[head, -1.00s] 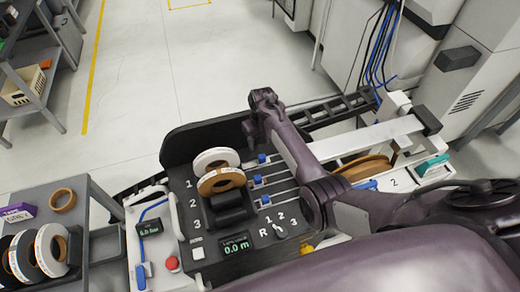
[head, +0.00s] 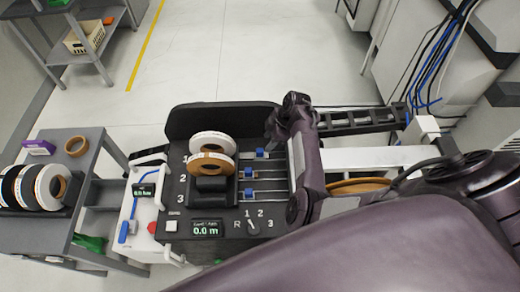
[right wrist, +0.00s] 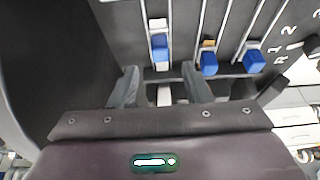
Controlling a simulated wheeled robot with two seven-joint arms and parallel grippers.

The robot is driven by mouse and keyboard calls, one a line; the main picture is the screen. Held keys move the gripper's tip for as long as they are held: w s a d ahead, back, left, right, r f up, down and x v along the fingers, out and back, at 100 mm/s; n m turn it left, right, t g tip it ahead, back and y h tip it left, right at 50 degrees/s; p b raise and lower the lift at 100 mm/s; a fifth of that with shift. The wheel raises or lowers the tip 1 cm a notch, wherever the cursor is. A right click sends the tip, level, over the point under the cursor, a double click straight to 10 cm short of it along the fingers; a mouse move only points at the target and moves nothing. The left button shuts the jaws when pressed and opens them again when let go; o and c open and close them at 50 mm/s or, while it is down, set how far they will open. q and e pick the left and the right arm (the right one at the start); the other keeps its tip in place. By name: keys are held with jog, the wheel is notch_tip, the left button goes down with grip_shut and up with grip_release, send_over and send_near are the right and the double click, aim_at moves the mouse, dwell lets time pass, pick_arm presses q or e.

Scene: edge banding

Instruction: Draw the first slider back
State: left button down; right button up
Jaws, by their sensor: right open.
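A black panel (head: 180,217) carries three blue sliders on rails. The first slider (head: 262,153) is the top one in the head view, slightly farther right than the second slider (head: 246,173) and third slider (head: 248,193). My right gripper (head: 277,128) is over the panel by the first slider. In the right wrist view my right gripper (right wrist: 162,88) is open, its fingers on either side of the first rail's line. The first slider (right wrist: 160,46) is just ahead of the fingertips, apart from them. My left gripper is not in view.
A white tape roll (head: 212,142) and a brown roll (head: 211,163) stand left of the sliders. A selector dial (head: 253,228) and a display (head: 206,229) are at the panel's front. A grey cart (head: 92,155) with several rolls stands left.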

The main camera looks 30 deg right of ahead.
aim_at(261, 150)
jog(key=b+x, duration=0.3)
jog(key=x, duration=0.1)
jog(key=shift+a+f, duration=0.2)
jog(key=shift+f, duration=0.1)
jog(key=b+x, duration=0.2)
jog(key=b, duration=0.1)
jog(key=shift+w+f, duration=0.1)
jog(key=shift+f, duration=0.1)
jog(key=shift+a+f, duration=0.15)
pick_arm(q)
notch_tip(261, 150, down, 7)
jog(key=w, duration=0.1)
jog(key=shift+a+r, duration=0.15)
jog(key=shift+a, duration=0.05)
pick_arm(e)
jog(key=c, duration=0.9)
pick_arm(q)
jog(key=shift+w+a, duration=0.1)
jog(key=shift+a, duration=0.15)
pick_arm(e)
grip_shut()
jog(key=shift+w, duration=0.1)
